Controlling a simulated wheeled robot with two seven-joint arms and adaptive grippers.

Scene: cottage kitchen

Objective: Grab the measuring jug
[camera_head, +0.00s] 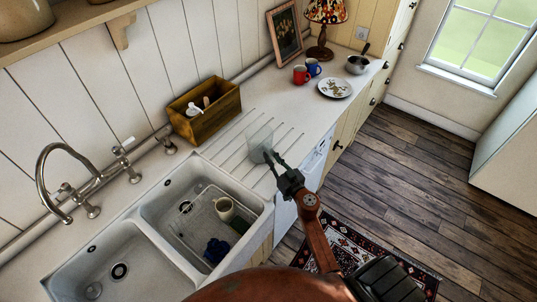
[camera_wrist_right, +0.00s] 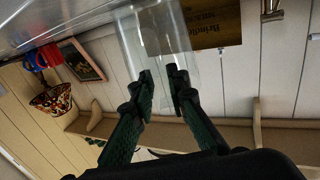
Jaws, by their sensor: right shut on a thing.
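The measuring jug (camera_head: 258,141) is clear and stands on the ribbed drainboard to the right of the sink. My right gripper (camera_head: 271,157) is at the jug's near side, shut on it. In the right wrist view the jug (camera_wrist_right: 152,28) is see-through and upside down in the picture, with the two dark fingertips of the gripper (camera_wrist_right: 160,80) closed on its wall. The jug's base looks to be at or very near the counter; I cannot tell if it touches. My left gripper is not in view.
A wooden box (camera_head: 205,112) stands behind the drainboard. The double sink (camera_head: 150,215) holds a cream mug (camera_head: 225,208) and a blue cloth-like item (camera_head: 216,250). Red (camera_head: 301,75) and blue (camera_head: 313,67) mugs, a plate (camera_head: 335,87) and a saucepan (camera_head: 357,65) stand farther along the counter.

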